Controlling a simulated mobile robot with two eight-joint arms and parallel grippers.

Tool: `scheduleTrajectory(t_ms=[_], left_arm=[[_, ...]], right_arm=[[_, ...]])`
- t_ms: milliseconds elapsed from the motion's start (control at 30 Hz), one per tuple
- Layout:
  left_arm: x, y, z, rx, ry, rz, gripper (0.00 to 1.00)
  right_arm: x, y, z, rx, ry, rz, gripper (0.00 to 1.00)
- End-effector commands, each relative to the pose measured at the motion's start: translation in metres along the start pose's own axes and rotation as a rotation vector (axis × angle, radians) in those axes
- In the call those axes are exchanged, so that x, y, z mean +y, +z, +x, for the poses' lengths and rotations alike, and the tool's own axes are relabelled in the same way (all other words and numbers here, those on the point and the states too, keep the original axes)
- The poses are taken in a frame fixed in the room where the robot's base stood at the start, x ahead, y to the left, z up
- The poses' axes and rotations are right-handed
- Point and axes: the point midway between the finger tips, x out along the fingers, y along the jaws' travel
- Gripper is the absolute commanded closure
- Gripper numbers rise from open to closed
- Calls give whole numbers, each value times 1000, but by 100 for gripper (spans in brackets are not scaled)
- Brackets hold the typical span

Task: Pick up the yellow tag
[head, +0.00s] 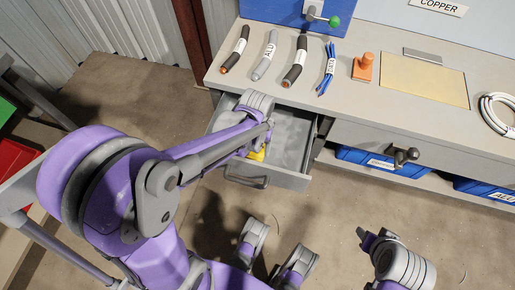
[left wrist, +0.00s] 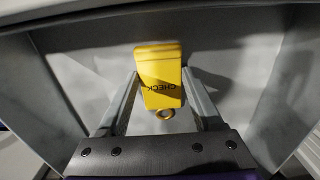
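The yellow tag (left wrist: 162,82), marked CHECK and with a small ring at its near end, is inside the open grey drawer (head: 262,178). In the head view only a small part of the tag (head: 257,155) shows beside my arm. My left gripper (left wrist: 160,73) reaches down into the drawer. Its fingers stand apart, one on each side of the tag, with the tips very near its edges; firm contact does not show. My right gripper (head: 374,238) is over the floor at the lower right, away from the drawer; its finger opening is unclear.
Cable pieces (head: 296,62) lie along the workbench (head: 340,98) with an orange stamp-like object (head: 362,67) and a white cable coil (head: 497,112). Drawer walls (left wrist: 55,85) surround my left gripper. A closed drawer (head: 370,140) and blue bins (head: 372,160) are to the right.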

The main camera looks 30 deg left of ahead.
Motion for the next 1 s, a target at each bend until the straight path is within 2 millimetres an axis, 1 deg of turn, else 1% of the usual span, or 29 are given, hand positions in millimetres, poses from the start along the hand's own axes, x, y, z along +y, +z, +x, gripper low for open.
scheduleTrajectory(t_ms=[33, 100, 200, 367, 467, 567, 800, 900, 1000], left_arm=[[0, 0, 0, 0, 0, 0, 56], [0, 0, 0, 0, 0, 0, 68], [0, 0, 0, 0, 0, 0, 85], [0, 0, 0, 0, 0, 0, 85], [0, 0, -4, 0, 0, 0, 85], [0, 0, -17, 1, 0, 0, 85], [0, 0, -67, 1, 0, 0, 85], [0, 0, -84, 0, 0, 0, 85], [0, 0, -94, 0, 0, 0, 85]], right_arm=[[0, 0, 0, 0, 0, 0, 50], [0, 0, 0, 0, 0, 0, 50], [0, 0, 0, 0, 0, 0, 50], [0, 0, 0, 0, 0, 0, 50], [0, -1, -2, 1, 0, 0, 50], [0, -3, -7, 3, 0, 0, 50], [0, -9, -23, 9, 0, 0, 50], [0, -11, -28, 10, 0, 0, 50], [0, -12, -30, 11, 0, 0, 50]])
